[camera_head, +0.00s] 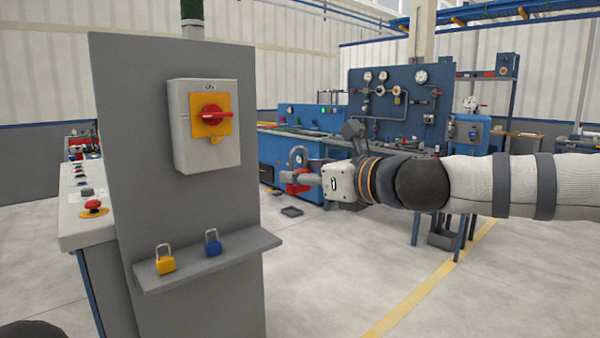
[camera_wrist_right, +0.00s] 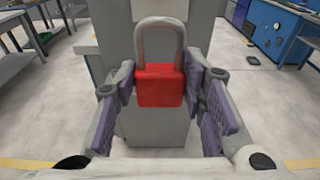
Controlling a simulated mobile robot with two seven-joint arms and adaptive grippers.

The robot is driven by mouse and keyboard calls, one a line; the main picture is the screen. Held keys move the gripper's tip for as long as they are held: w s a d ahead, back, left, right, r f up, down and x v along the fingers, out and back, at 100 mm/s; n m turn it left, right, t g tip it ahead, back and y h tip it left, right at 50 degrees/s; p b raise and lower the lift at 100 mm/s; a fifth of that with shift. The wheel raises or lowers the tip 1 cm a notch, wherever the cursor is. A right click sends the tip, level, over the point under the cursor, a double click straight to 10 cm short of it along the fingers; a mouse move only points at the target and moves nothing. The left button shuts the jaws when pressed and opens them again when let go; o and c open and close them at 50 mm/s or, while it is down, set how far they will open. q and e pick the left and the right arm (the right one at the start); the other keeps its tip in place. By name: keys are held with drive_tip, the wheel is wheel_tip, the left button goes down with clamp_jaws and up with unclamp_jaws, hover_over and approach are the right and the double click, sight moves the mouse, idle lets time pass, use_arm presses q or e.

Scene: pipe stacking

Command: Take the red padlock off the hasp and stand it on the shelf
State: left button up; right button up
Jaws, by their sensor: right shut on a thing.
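The red padlock (camera_wrist_right: 160,86) is held between the fingers of my right gripper (camera_wrist_right: 160,90) in the right wrist view, its grey shackle pointing up. In the head view the padlock (camera_head: 298,184) shows partly behind the fingers of the right gripper (camera_head: 300,180), in the air to the right of the grey panel. The shelf (camera_head: 208,262) juts from the panel's lower front. The switch box (camera_head: 207,126) with a red handle sits higher on the panel; no padlock hangs on it. My left gripper is not in view.
A yellow padlock (camera_head: 165,260) and a blue padlock (camera_head: 212,243) stand on the left and middle of the shelf. The shelf's right end is bare. A console (camera_head: 82,205) with buttons stands left of the panel. A blue gauge bench (camera_head: 395,110) is farther back.

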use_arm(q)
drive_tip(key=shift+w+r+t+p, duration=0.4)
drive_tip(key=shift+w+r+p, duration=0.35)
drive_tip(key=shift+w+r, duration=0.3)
use_arm(e)
drive_tip(key=f+v, duration=0.1)
drive_tip(key=v, duration=0.5)
drive_tip(key=shift+s+d, duration=0.15)
drive_tip(key=shift+s, duration=0.05)
drive_tip(key=shift+r, duration=0.1)
